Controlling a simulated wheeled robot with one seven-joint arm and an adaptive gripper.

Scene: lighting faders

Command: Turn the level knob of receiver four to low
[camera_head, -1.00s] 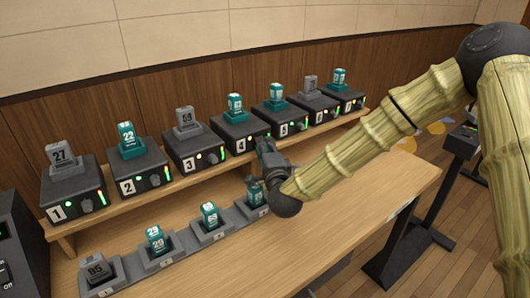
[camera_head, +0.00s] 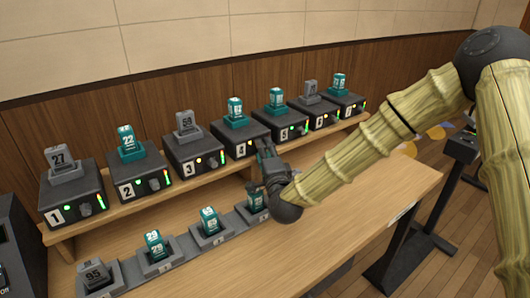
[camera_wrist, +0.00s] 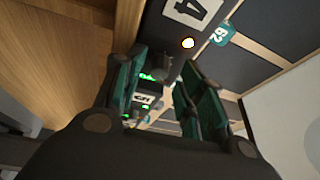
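Receiver four (camera_head: 231,137) is a dark box on the raised shelf, with a "4" plate and a teal pack numbered 62 on top. In the head view my gripper (camera_head: 264,152) is in front of receiver four's right side and covers the knob. My gripper (camera_wrist: 160,80) is open, with green-padded fingers apart.
Receivers one (camera_head: 72,198), two (camera_head: 138,177) and three (camera_head: 194,155) stand to the left; receiver five (camera_head: 277,124) and others stand to the right. Below my arm, a charger row (camera_head: 185,246) holds several packs. The front desk top (camera_head: 290,255) is clear.

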